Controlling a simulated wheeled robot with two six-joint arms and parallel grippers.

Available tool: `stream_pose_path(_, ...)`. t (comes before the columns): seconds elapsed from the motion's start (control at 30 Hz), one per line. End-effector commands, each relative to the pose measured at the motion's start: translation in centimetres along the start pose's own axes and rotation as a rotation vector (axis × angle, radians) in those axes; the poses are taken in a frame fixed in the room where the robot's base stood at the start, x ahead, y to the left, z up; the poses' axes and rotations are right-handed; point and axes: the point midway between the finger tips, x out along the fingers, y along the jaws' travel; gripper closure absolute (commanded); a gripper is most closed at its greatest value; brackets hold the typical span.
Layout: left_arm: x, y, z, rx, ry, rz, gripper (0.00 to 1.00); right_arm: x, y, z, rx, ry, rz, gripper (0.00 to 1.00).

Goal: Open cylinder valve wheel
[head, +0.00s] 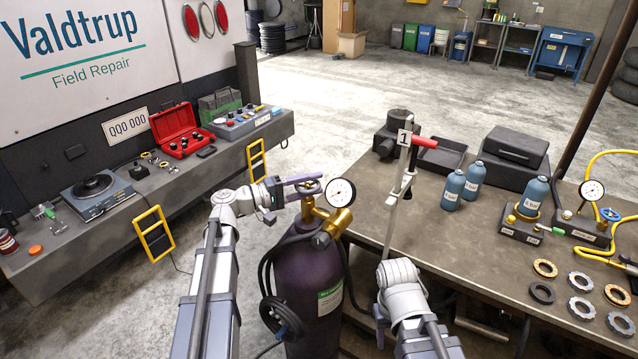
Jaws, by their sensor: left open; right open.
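A dark purple gas cylinder (305,275) stands upright in front of me, left of the workbench. Its small dark valve wheel (309,187) sits on top, above a brass valve with a pressure gauge (341,192). My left gripper (305,187) is open at the wheel, with its violet fingers reaching from the left on the near and far sides of it. I cannot tell whether they touch it. My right arm rises at the bottom, right of the cylinder, by the bench's edge; I cannot make out its gripper.
A black hose (284,318) hangs beside the cylinder.

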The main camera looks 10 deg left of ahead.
Motion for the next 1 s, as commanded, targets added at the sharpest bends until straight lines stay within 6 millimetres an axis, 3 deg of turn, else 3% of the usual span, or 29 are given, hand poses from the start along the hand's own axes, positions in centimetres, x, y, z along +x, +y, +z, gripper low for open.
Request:
stream_pose_path(0.2, 1.7, 0.0, 0.0, 0.0, -0.001, 0.0, 0.53, 0.0, 0.0, 0.0, 0.0, 0.0, 0.0, 0.5)
stream_pose_path(0.5, 1.9, 0.0, 0.0, 0.0, 0.0, 0.0, 0.53, 0.0, 0.0, 0.0, 0.0, 0.0, 0.0, 0.5)
stream_pose_path(0.9, 1.9, 0.0, 0.0, 0.0, 0.0, 0.0, 0.97, 0.0, 0.0, 0.0, 0.0, 0.0, 0.0, 0.5)
stream_pose_path(1.0, 1.9, 0.0, 0.0, 0.0, 0.0, 0.0, 1.0, 0.0, 0.0, 0.0, 0.0, 0.0, 0.0, 0.5)
